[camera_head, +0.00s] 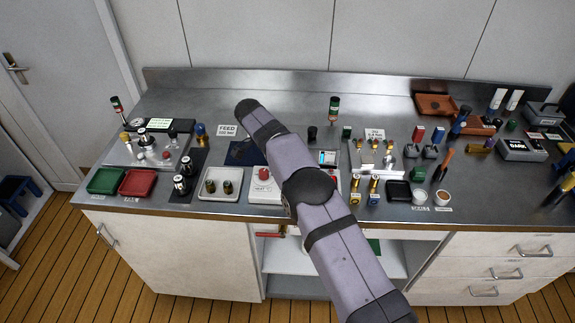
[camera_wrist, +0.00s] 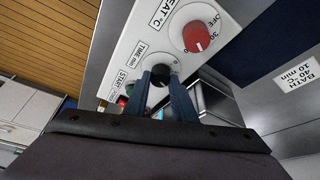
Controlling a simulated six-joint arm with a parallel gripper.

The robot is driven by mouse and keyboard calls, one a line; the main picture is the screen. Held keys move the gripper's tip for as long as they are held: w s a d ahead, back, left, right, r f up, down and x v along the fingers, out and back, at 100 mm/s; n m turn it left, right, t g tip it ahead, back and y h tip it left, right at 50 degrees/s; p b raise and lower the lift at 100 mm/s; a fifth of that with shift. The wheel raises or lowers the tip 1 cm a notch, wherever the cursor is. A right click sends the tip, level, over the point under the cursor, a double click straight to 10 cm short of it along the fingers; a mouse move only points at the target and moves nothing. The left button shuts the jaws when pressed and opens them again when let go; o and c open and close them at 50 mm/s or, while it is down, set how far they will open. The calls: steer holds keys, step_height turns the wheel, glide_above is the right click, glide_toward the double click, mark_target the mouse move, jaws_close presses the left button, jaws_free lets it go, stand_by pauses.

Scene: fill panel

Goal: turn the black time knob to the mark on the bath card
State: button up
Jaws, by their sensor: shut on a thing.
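The black time knob (camera_wrist: 159,76) sits on the white control panel (camera_wrist: 138,42), with a "TIME min" label beside it in the wrist view. My gripper (camera_wrist: 160,84) is shut on the knob, one blue finger on each side. The knob's pointer and most of its scale are hidden by the fingers.
A red heat knob (camera_wrist: 196,37) is close to the time knob on the same panel. A white tray with dark cylinders (camera_head: 220,183) stands left of the panel. Bottles and fittings crowd the bench to the right.

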steer(key=shift+m, duration=0.3)
steer(key=o, duration=1.1)
steer(key=shift+c, duration=0.2)
steer(key=v, duration=0.5)
steer(key=shift+p+v, duration=1.2)
steer(key=shift+p, duration=0.15)
steer(key=shift+w, duration=0.1)
